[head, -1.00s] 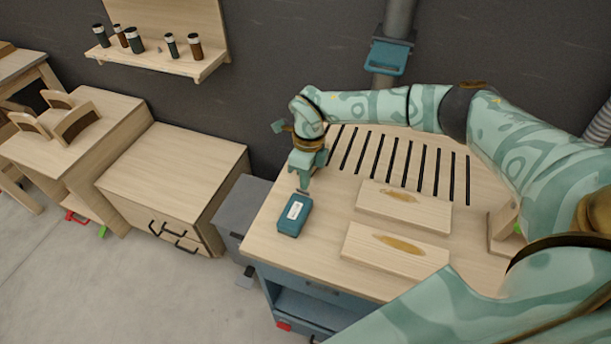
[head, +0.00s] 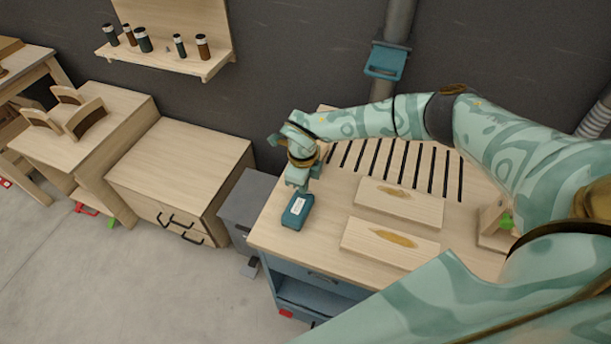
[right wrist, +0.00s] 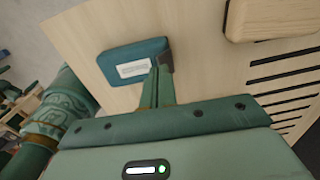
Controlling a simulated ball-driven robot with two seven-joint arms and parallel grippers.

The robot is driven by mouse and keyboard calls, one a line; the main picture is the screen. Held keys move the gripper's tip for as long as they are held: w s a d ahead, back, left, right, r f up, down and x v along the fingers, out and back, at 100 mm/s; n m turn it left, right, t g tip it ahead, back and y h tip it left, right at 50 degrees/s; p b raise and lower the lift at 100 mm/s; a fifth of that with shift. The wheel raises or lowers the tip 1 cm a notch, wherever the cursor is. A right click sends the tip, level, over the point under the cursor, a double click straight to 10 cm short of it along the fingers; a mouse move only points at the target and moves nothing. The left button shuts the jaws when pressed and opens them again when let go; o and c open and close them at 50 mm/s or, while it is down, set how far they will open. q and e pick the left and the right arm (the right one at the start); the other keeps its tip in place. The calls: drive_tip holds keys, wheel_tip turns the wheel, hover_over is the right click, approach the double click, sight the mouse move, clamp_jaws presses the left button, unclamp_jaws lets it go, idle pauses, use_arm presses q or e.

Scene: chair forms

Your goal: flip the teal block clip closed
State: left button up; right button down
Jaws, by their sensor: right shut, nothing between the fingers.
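The teal block (head: 297,211) with a white label lies on the left part of the wooden worktop. It also shows in the right wrist view (right wrist: 122,53). A small dark grey piece, seemingly its clip (right wrist: 166,60), stands at the block's edge by my fingertips. My right gripper (head: 301,189) points down at the far end of the block. In the right wrist view its fingers (right wrist: 160,75) are shut, empty, and at or very near the clip; I cannot tell whether they touch. The clip's exact angle is hard to see. My left gripper is not in view.
Two pale wooden boards (head: 400,202) (head: 390,246) with brown patches lie right of the block. Dark slots (head: 410,168) cut the worktop behind them. A wooden piece (head: 492,226) stands at the right. A grey cabinet (head: 247,205) and drawer unit (head: 180,165) stand left.

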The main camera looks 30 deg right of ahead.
drive_tip(key=shift+s+a+f+p, duration=0.3)
drive_tip(key=shift+s+a+p, duration=0.15)
drive_tip(key=shift+a+p, duration=0.1)
drive_tip(key=shift+s+a+f, duration=0.2)
drive_tip(key=shift+f, duration=0.2)
drive_tip(key=shift+f+p, duration=0.15)
drive_tip(key=shift+p, duration=0.15)
idle(0.3)
drive_tip(key=shift+w+d+f+b, duration=0.2)
drive_tip(key=shift+w+d+b, duration=0.25)
drive_tip(key=shift+d+b, duration=0.1)
